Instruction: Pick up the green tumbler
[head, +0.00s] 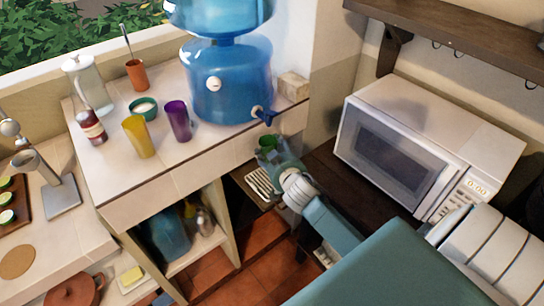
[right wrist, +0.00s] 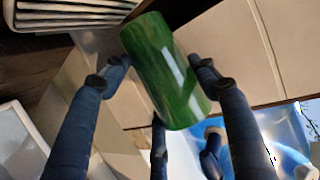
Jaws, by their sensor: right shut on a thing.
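The green tumbler (head: 268,142) shows small in the head view, at the end of my right arm, just right of the tiled counter's edge. In the right wrist view the green tumbler (right wrist: 165,72) lies tilted between the dark fingers. My right gripper (head: 270,156) is shut on it; in the right wrist view the right gripper (right wrist: 160,78) has fingers on both sides of the tumbler. The tumbler looks clear of any surface. My left gripper is not in view.
The tiled counter (head: 112,185) holds a yellow cup (head: 138,137), a purple cup (head: 178,121), a green bowl (head: 144,108) and a blue water dispenser (head: 228,85) with a tap. A white microwave (head: 405,150) stands right. A white slatted rack (head: 262,184) lies below the gripper.

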